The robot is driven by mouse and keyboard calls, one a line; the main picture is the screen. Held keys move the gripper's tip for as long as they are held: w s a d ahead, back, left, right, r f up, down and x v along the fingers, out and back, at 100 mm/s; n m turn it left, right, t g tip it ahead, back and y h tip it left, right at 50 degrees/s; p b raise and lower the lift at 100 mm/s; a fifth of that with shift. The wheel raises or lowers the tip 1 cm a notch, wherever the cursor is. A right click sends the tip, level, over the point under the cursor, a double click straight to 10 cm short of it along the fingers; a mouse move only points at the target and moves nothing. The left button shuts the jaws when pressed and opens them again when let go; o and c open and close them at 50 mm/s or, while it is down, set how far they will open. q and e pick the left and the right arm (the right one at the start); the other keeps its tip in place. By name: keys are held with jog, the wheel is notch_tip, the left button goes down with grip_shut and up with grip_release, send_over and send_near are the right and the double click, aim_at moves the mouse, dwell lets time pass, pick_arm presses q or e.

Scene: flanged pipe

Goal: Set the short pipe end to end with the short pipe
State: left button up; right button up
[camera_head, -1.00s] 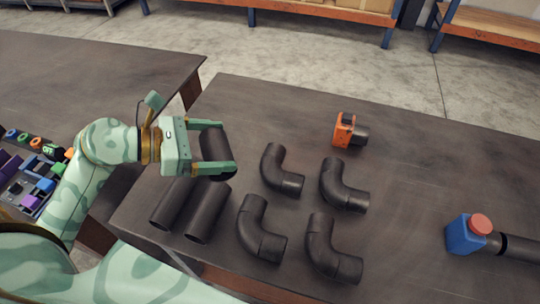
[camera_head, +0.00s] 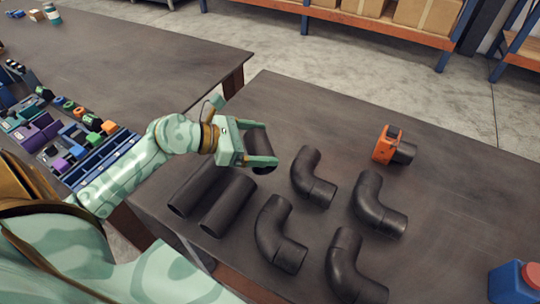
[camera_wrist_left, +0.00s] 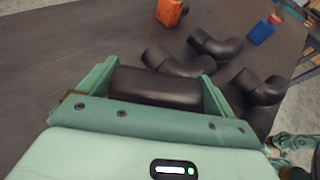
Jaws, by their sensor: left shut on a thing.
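My left gripper (camera_head: 270,145) is shut on a short black pipe (camera_head: 258,150), with one finger at each end of it. The held pipe also spans the jaws in the left wrist view (camera_wrist_left: 155,87). It appears to be above the table. Two more short black pipes, a left one (camera_head: 197,187) and a right one (camera_head: 229,206), lie side by side on the table, nearer to me than the gripper. Another black pipe stub (camera_head: 404,152) sticks out of an orange block (camera_head: 386,144) at the right. My right gripper does not show clearly in either view.
Several black elbow pipes, one of them nearest the gripper (camera_head: 313,178), lie right of the gripper. A blue block with a red cap (camera_head: 515,282) stands at the lower right. A second table holds coloured parts at left.

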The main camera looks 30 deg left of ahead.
aim_at(267, 145)
pick_arm(q)
jog(key=w+f, duration=0.1)
jog(key=w+f+b, duration=0.1)
jog(key=f, duration=0.1)
jog(key=shift+w+d+f, duration=0.1)
jog(key=shift+w+d, duration=0.05)
jog(key=shift+w, duration=0.15)
jog(key=f, duration=0.2)
jog(key=f+b, duration=0.1)
jog(key=shift+w+f, duration=0.25)
jog(key=o, duration=0.8)
jog(key=shift+f, duration=0.2)
jog(key=shift+o, duration=0.7)
jog(key=shift+s+d+r, duration=0.1)
